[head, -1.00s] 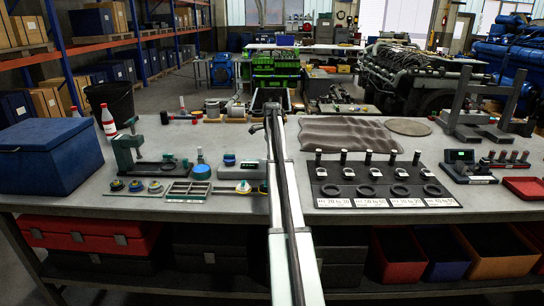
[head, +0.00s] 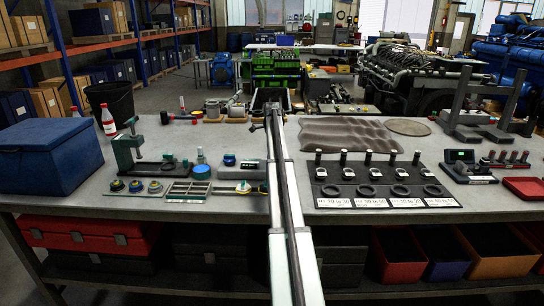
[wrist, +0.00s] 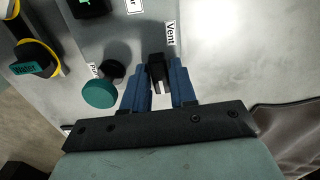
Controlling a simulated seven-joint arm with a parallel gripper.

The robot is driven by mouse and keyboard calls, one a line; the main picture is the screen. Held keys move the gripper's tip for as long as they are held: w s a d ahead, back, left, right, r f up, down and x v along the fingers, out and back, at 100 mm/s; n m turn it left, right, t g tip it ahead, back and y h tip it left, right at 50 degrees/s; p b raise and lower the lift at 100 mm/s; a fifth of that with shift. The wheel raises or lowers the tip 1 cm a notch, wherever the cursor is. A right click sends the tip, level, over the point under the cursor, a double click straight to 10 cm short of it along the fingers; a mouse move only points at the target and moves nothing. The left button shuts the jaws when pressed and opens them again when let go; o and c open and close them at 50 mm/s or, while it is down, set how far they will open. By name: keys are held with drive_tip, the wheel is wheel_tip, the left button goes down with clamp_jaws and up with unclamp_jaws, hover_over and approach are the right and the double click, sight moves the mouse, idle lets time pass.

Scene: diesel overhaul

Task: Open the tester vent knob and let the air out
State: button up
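The vent knob (wrist: 158,68) is a small black knob beside a white label reading "Vent" (wrist: 171,34) on a pale grey surface in the wrist view. My gripper (wrist: 160,80) has one blue finger on each side of the knob, and the fingers look closed against it. The finger bodies and the knob's own shape hide the contact faces. In the head view my arm (head: 285,200) reaches up the middle of the bench and hides the vent knob and most of the tester.
A brown ridged mat (head: 345,133) lies right of my arm. A blue box (head: 48,155) stands at the bench's left end.

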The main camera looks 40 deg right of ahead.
drive_tip(key=o, duration=0.3)
drive_tip(key=shift+r, duration=0.15)
drive_tip(key=shift+r, duration=2.6)
drive_tip(key=shift+r, duration=0.1)
wheel_tip(320, 180, up, 4)
drive_tip(key=shift+f, duration=0.1)
